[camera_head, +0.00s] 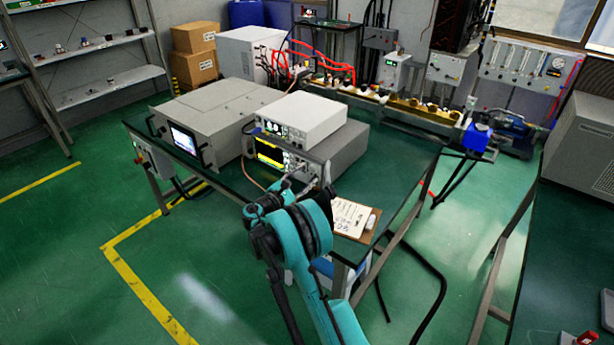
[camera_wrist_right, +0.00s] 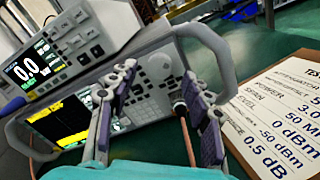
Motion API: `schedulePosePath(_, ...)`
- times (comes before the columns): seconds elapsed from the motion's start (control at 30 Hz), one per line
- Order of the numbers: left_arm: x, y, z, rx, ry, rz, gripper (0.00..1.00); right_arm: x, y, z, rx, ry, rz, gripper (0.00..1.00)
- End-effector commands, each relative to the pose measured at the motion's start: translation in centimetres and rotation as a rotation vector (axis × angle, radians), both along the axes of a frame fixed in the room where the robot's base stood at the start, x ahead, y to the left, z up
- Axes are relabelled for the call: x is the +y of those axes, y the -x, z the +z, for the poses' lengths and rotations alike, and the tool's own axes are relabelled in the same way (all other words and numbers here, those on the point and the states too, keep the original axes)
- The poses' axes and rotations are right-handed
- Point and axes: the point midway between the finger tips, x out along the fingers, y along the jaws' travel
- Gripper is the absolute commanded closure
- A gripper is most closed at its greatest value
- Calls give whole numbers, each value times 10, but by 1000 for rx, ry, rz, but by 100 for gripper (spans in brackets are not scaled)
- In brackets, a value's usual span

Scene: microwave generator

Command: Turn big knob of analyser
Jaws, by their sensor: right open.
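The analyser (camera_head: 345,150) is a grey box with a lit dark-and-yellow screen, near the front edge of the green table. In the right wrist view its front panel (camera_wrist_right: 133,112) is close ahead and tilted, with a dark screen, rows of buttons and handles. The big round knob (camera_wrist_right: 157,67) is pale and shows between and beyond my fingertips. My right gripper (camera_head: 298,180) is in front of the panel. In the right wrist view my right gripper (camera_wrist_right: 158,75) is open with nothing between its fingers. I cannot tell whether a finger touches the panel. My left gripper is not in view.
A white instrument (camera_head: 302,118) sits on top of the analyser. A larger grey unit (camera_head: 222,108) stands to its left. A clipboard (camera_head: 350,217) lies to the right on the green table (camera_head: 395,165). A cable (camera_wrist_right: 187,140) with a connector hangs beside my right finger.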

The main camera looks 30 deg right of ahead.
Motion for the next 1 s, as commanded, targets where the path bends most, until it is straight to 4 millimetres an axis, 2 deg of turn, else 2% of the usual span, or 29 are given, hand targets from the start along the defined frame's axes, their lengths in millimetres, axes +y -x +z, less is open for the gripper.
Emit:
schedulePosePath(0.2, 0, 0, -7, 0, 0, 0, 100, -19, -8, 0, -1, -1, -1, 51)
schedulePosePath(0.47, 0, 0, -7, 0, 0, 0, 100, -21, -9, 1, -1, -1, 1, 51)
schedulePosePath(0.5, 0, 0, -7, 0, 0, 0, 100, -21, -9, 1, -1, -1, 1, 56)
schedulePosePath(0.67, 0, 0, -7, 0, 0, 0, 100, -20, -9, 0, 0, -2, 1, 98)
schedulePosePath(1.0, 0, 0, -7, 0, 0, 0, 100, -20, -9, 0, -26, -13, 1, 100)
